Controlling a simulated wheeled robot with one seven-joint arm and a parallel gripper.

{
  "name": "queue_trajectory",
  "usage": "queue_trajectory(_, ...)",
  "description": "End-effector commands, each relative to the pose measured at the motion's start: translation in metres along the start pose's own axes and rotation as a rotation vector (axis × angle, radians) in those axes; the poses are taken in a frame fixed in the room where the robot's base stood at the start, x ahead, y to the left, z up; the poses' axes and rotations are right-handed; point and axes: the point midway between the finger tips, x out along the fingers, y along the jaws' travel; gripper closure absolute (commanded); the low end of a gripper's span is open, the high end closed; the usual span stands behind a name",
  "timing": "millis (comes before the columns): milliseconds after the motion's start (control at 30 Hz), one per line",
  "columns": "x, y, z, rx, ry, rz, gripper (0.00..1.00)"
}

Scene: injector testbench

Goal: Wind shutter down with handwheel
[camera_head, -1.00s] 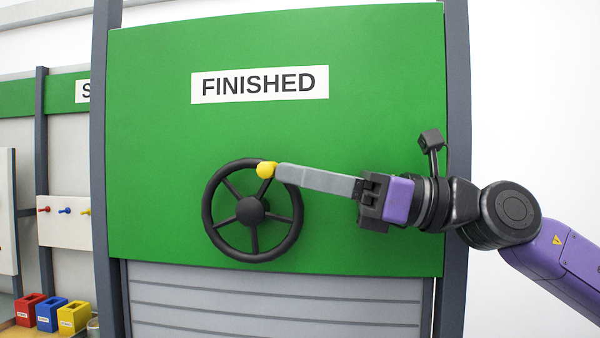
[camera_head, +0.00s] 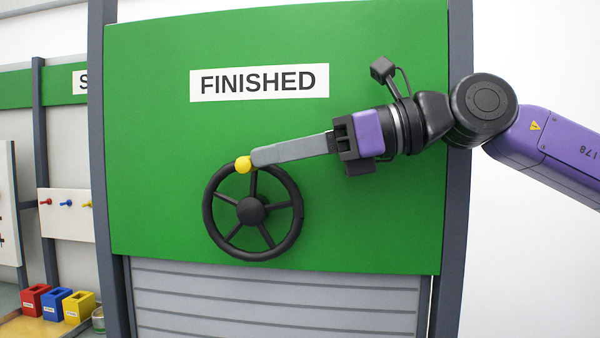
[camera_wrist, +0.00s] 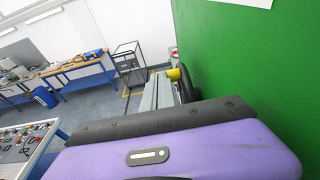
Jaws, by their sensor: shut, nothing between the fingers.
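The black spoked handwheel (camera_head: 251,208) is mounted on the lower part of the green panel marked FINISHED. Its yellow knob (camera_head: 243,165) stands at the top of the rim, slightly left of centre. My gripper (camera_head: 256,157) is shut with nothing between its fingers. Its fingertips reach in from the right and sit right beside the knob, seemingly against it. The grey slatted shutter (camera_head: 275,295) shows below the panel. In the wrist view the knob (camera_wrist: 173,74) shows beyond the grey fingers, with part of the dark wheel rim (camera_wrist: 185,85) behind.
Dark posts (camera_head: 109,200) frame the panel on both sides. At left are a white board with coloured pegs (camera_head: 67,216) and red, blue and yellow bins (camera_head: 55,304). The wrist view shows workbenches (camera_wrist: 80,66) and open floor behind.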

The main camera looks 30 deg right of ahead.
Motion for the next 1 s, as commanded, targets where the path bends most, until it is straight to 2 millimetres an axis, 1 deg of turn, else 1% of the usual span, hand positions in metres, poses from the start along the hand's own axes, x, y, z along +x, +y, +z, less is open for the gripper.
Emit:
queue_trajectory(100,0.004,0.000,0.001,0.000,-0.001,0.001,1.00)
queue_trajectory(333,0.007,0.000,0.004,0.001,-0.002,0.001,1.00)
queue_trajectory(767,0.007,0.000,0.005,0.000,-0.004,0.001,1.00)
queue_trajectory(1000,0.005,0.000,0.009,0.000,-0.003,0.005,1.00)
